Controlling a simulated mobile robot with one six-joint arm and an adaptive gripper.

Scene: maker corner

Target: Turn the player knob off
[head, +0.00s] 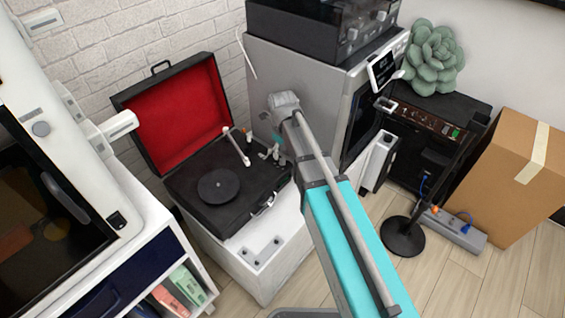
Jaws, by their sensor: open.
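The record player (244,203) is a black suitcase-style case with its lid (185,112) open, showing a red lining. It stands on a white cabinet left of my arm. A dark disc (219,184) lies on its deck, and a pale tonearm (237,147) is behind the disc. My gripper (271,155) is small in view, partly hidden by my arm, low at the right rear of the deck. It looks open and empty. I cannot make out the knob; my gripper and arm cover that corner. I cannot tell whether my gripper touches the player.
A grey machine (300,75) with a black unit (325,30) on top stands close behind my arm. A black amplifier (432,125) and a cardboard box (510,175) are at right. A round black stand base (404,237) and power strip (455,230) are on the floor.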

